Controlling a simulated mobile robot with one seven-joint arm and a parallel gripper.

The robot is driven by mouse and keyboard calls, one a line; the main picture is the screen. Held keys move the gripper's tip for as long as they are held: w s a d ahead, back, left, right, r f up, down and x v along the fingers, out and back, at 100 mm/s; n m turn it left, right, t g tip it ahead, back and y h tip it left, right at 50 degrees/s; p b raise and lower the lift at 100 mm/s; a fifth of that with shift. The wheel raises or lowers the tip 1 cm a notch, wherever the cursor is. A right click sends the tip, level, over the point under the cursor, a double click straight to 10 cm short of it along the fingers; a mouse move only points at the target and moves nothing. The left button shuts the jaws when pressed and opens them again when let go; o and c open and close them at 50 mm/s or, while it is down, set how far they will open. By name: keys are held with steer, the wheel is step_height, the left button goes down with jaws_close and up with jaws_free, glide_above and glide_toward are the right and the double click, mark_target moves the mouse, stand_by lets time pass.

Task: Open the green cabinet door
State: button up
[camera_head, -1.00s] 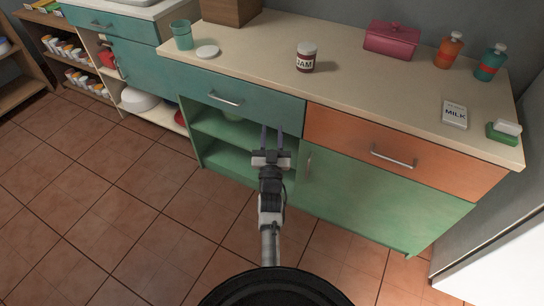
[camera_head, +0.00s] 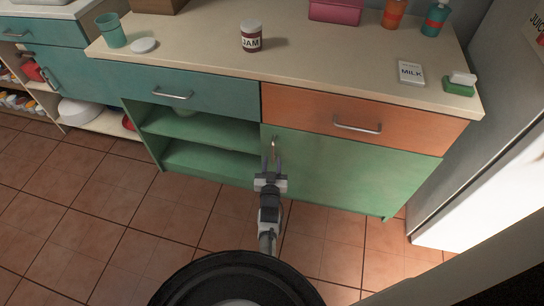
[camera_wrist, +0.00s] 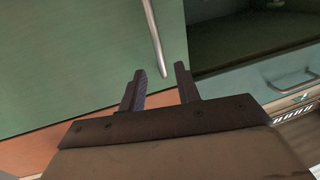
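The green cabinet door (camera_head: 350,176) is closed, below the orange drawer. Its upright metal handle (camera_head: 274,146) is near the door's left edge. My gripper (camera_head: 270,160) is in front of that edge, at the handle, with its two fingers apart. In the wrist view, the handle (camera_wrist: 154,38) runs down from the top, and its end shows in the gap between the open fingertips (camera_wrist: 161,68). The green door (camera_wrist: 75,55) fills the left of that view. I cannot tell whether the fingers touch the handle.
An open green shelf (camera_head: 200,130) is left of the door, under a teal drawer (camera_head: 190,92). The orange drawer (camera_head: 355,118) has a protruding handle. A white appliance (camera_head: 480,190) stands close on the right. The tiled floor (camera_head: 325,255) before the door is clear.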

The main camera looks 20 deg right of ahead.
mark_target(273, 150)
steer(key=shift+b+x, duration=1.2)
steer(key=shift+x, duration=1.35)
jaws_close()
